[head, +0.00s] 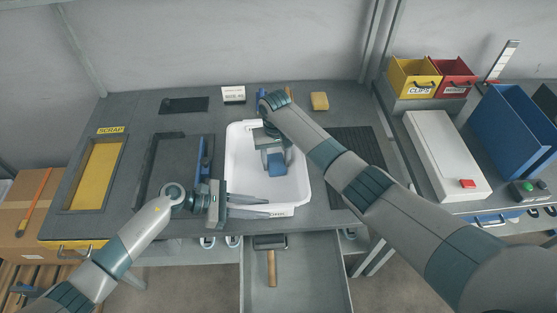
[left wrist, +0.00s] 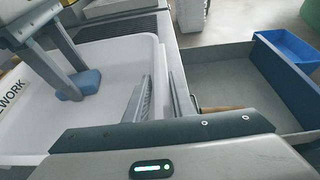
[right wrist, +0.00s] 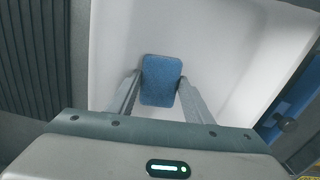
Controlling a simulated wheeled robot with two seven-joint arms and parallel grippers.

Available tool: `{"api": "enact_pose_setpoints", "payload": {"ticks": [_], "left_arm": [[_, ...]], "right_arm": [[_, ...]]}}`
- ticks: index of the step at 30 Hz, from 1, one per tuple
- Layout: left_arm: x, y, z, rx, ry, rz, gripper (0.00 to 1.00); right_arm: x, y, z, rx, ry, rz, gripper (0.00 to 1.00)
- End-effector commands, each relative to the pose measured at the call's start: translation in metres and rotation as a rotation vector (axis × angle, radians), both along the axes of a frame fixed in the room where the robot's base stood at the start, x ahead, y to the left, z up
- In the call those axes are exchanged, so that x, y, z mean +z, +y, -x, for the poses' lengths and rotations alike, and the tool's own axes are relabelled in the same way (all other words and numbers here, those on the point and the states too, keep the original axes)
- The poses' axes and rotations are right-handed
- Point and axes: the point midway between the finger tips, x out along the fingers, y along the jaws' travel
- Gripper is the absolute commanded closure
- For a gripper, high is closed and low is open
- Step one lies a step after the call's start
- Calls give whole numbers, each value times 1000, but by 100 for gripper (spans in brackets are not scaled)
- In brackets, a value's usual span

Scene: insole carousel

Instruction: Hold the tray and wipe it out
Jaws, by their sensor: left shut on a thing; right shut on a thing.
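The white tray (head: 236,165) lies on the grey workbench. My left gripper (head: 270,206) is shut on the tray's front wall, with a finger on each side; the left wrist view also shows the tray (left wrist: 120,55). My right gripper (head: 277,152) is inside the tray, pointing down and shut on a blue sponge (right wrist: 161,80). The sponge is low over the tray floor; I cannot tell whether it touches. It also shows in the left wrist view (left wrist: 78,84). My right arm hides the tray's back right part.
A yellow block (head: 319,101) and a small sign (head: 233,94) stand behind. A yellow scrap opening (head: 95,175) is further left.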

Motion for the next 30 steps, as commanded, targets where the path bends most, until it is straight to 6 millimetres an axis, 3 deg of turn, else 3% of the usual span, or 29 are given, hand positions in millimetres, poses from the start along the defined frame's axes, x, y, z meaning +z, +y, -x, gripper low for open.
{"api": "enact_pose_setpoints", "payload": {"ticks": [10,30], "left_arm": [[-3,1,2,0,5,-4,100],[-3,0,2,-1,5,-4,100]], "right_arm": [[-1,2,1,0,1,-1,72],[-2,27,5,-1,3,-1,72]]}}
